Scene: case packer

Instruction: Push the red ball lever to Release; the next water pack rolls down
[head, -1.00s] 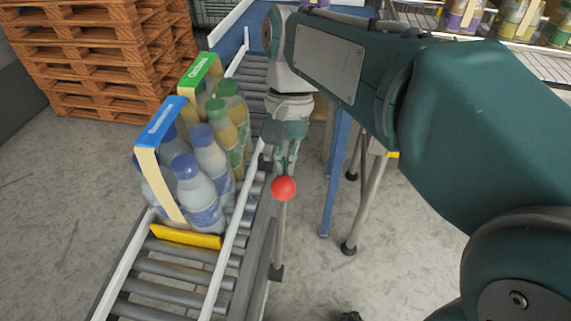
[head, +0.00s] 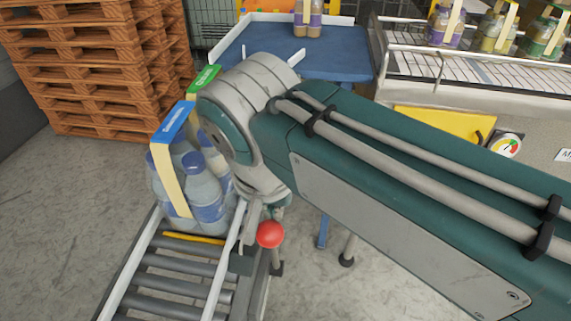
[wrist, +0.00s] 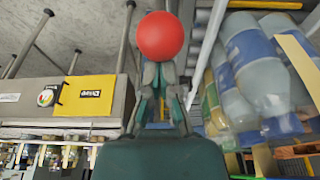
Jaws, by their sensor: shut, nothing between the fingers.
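The red ball lever (head: 270,234) stands at the right side of the roller conveyor. My gripper (head: 277,210) is shut and empty just behind the ball, mostly hidden by my arm in the head view. In the wrist view the red ball (wrist: 160,36) sits right at the tips of my shut gripper (wrist: 158,75); they look to be touching. A blue-labelled water pack (head: 205,190) stands upright on the rollers behind a low yellow stop bar (head: 195,237). The pack also shows at the right of the wrist view (wrist: 258,75). The Release marking is not readable.
A green-topped pack (head: 205,77) stands behind the water pack, mostly hidden by my arm. The rollers (head: 180,270) in front of the stop are empty. Wooden pallets (head: 100,60) stand at the left. A blue table (head: 290,50) and a gauge (head: 505,145) are beyond my arm.

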